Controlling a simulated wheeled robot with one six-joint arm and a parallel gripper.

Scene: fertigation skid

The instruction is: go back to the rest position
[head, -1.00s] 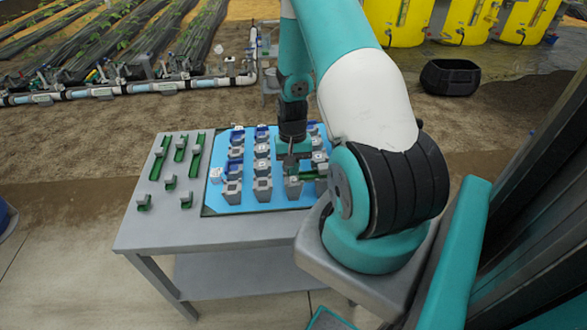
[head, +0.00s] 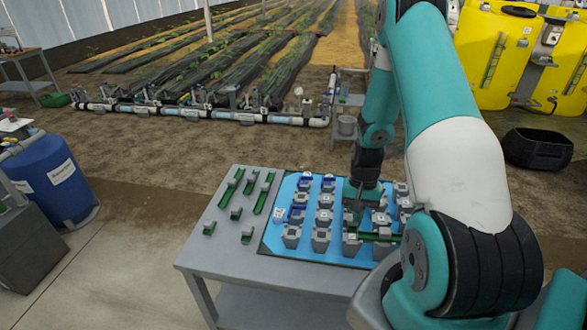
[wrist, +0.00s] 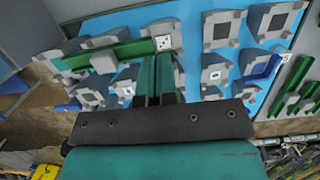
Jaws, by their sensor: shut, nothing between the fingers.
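My gripper (wrist: 158,80) shows in the wrist view with its two green fingers together, empty, over the blue mat. In the head view my gripper (head: 354,208) hangs low over the right half of the blue mat (head: 268,240). Rows of grey blocks, some with blue parts, stand on the mat around it. A green bar (head: 378,238) lies across grey blocks just right of the fingers; it also shows in the wrist view (wrist: 120,55). I cannot tell whether the fingers touch anything. My arm hides the right end of the mat.
The mat lies on a grey table (head: 225,248). Several green pieces (head: 262,195) lie on its left part. A blue barrel (head: 50,175) stands left. A pipe (head: 220,116) runs behind the table, and yellow tanks (head: 495,50) and a black tub (head: 538,148) stand at the back right.

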